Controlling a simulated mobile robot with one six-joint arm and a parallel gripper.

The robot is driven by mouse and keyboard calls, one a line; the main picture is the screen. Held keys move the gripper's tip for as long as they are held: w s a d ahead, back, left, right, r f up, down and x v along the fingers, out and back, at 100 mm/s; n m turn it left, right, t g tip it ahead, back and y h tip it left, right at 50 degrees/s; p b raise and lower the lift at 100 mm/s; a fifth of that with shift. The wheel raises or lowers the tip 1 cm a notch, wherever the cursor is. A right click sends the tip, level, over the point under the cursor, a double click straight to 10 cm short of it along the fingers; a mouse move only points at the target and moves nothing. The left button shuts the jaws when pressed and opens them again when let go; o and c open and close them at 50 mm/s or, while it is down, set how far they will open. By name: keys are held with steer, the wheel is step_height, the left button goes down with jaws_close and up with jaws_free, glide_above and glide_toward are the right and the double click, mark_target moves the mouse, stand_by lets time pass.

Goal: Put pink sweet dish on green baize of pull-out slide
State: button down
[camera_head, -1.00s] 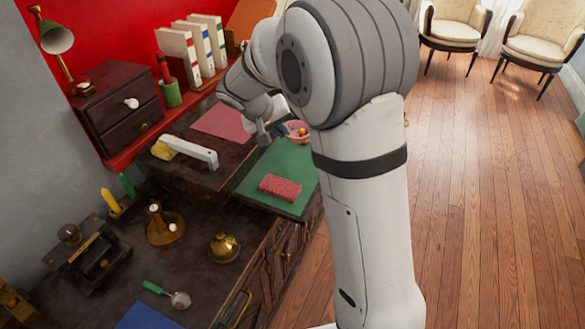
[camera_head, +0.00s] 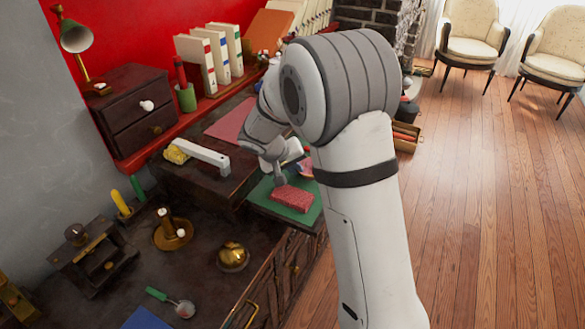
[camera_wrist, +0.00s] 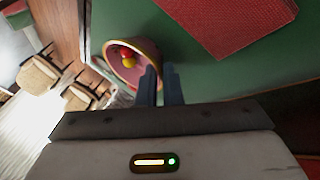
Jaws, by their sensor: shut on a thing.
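The pink sweet dish (camera_wrist: 119,76) holds red and yellow sweets. My gripper (camera_wrist: 159,72) is shut on its rim in the wrist view. In the head view the dish (camera_head: 306,168) is mostly hidden behind my arm, and my gripper (camera_head: 280,181) is over the far part of the slide. The green baize (camera_head: 262,199) covers the pull-out slide; it also shows behind the dish in the wrist view (camera_wrist: 117,20). I cannot tell whether the dish touches the baize.
A red textured block (camera_head: 292,198) lies on the baize, close to the dish and gripper. A white-handled brush (camera_head: 203,155) and a pink sheet (camera_head: 230,119) lie on the desk left of the slide. Bare baize shows around the red block.

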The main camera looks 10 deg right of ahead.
steer(key=shift+f, duration=0.1)
steer(key=c, duration=1.6)
jaws_free()
steer(key=shift+r, duration=0.4)
steer(key=v, duration=1.1)
steer(key=s+d+y, duration=0.2)
steer(key=s+d, duration=0.1)
steer(key=s, duration=0.5)
steer(key=s+d+g+y, duration=0.1)
steer(key=s+d+y, duration=0.1)
steer(key=s, duration=0.7)
steer(key=s+d+g+y+p, duration=0.1)
steer(key=s+d, duration=0.4)
steer(key=s, duration=0.3)
steer(key=shift+s+r+m+y, duration=0.2)
steer(key=shift+r+m+y, duration=0.2)
